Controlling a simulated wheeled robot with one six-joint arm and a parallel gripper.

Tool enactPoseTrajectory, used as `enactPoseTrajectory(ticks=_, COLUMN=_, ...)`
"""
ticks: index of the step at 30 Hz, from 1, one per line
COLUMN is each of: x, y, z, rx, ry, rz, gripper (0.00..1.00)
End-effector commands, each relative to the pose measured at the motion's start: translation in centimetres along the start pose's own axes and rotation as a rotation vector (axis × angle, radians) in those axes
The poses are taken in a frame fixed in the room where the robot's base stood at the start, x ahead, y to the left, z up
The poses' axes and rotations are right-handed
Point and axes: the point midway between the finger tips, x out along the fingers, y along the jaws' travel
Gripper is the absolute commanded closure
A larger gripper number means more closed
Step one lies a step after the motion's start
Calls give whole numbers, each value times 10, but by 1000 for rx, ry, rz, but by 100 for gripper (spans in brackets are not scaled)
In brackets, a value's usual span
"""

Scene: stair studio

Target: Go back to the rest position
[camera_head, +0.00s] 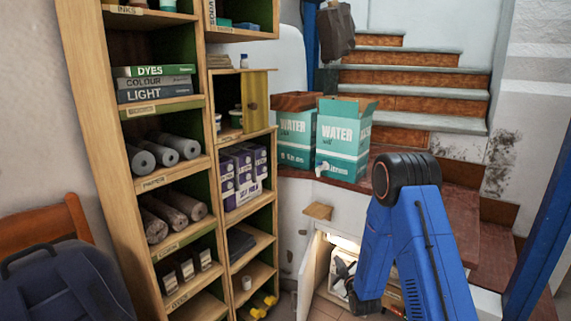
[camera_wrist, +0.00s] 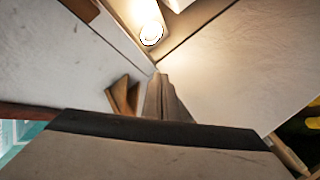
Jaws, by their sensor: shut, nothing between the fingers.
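My gripper (camera_wrist: 165,88) shows in the wrist view as a narrow grey-brown tapered shape at the middle, its fingers together and empty. It is close to the pale walls of a low cupboard, with a bright lamp (camera_wrist: 151,34) beyond its tips. In the head view, my blue arm bends over at the right and reaches down in front of the low cupboard; the gripper itself is hidden there. The cupboard's white door (camera_head: 312,270) stands open, and the lit inside holds items I cannot make out.
A tall wooden shelf (camera_head: 117,150) with books and rolls stands left. Teal water boxes (camera_head: 343,140) rest on the ledge above the cupboard, beside stairs (camera_head: 415,95). A wooden bracket (camera_head: 318,211) juts out below. A blue backpack (camera_head: 62,285) sits on a chair at lower left.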

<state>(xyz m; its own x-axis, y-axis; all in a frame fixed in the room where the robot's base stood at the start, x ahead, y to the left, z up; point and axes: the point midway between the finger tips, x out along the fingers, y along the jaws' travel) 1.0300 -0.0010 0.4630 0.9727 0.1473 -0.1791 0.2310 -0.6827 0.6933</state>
Motion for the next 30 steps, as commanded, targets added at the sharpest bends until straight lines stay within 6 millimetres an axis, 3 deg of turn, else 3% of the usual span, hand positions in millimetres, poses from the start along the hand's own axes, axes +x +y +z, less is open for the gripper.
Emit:
enactPoseTrajectory(ticks=14, x=-48, y=77, z=-58, rx=140, ry=-163, rz=-90, gripper=100)
enactPoseTrajectory(ticks=23, x=-101, y=115, z=-87, rx=239, ry=-277, rz=-138, gripper=100)
enactPoseTrajectory(ticks=30, x=-155, y=138, z=-107, rx=321, ry=-373, rz=-169, gripper=100)
